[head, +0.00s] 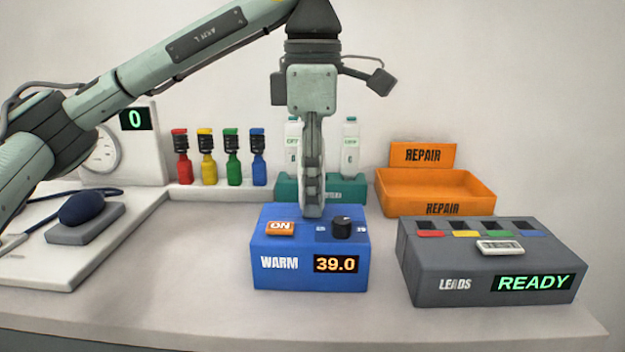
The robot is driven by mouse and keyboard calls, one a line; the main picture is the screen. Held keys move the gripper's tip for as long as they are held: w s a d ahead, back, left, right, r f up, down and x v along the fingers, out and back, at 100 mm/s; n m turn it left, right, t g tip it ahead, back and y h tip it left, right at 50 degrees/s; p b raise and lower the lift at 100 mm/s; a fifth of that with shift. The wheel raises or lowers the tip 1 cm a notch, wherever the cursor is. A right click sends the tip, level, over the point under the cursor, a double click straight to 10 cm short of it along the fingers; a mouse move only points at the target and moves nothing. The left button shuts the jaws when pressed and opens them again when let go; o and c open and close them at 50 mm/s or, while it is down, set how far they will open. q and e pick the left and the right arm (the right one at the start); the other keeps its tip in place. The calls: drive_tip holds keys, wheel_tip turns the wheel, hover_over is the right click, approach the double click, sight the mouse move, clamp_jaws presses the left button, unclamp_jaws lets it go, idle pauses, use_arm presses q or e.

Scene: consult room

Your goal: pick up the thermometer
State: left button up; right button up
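A small white device with a grey window, which looks like the thermometer (500,247), lies on top of the grey LEADS box (435,279), in front of its row of coloured slots. My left gripper (312,212) points straight down over the back edge of the blue WARM box (283,279), well to the left of the white device. I see its fingers edge-on, so their gap is hidden, and nothing shows held below them. My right gripper is not in view.
The WARM box has an ON button and a black knob (342,227). An orange REPAIR bin (435,188) stands behind the LEADS box. A teal rack (347,187) with white bottles is behind my gripper. Several coloured bottles (207,160) stand left. The table between the boxes is clear.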

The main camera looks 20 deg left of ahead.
use_arm(q)
clamp_jaws()
drive_tip(key=shift+r, duration=0.45)
wheel_tip(320, 180, up, 4)
drive_tip(key=shift+a+f+p, duration=0.1)
drive_tip(key=shift+a+p, duration=0.05)
drive_tip(key=shift+p, duration=0.25)
drive_tip(key=s+a+r+p, duration=0.1)
drive_tip(key=s+a+r, duration=0.5)
drive_tip(key=a+r, duration=0.3)
drive_tip(key=shift+a+r, duration=0.25)
drive_tip(key=shift+r, duration=0.9)
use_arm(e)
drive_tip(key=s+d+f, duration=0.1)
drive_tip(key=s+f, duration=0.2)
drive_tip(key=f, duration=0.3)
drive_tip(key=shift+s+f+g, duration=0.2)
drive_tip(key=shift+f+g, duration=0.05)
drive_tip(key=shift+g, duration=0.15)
use_arm(q)
drive_tip(key=shift+s, duration=0.1)
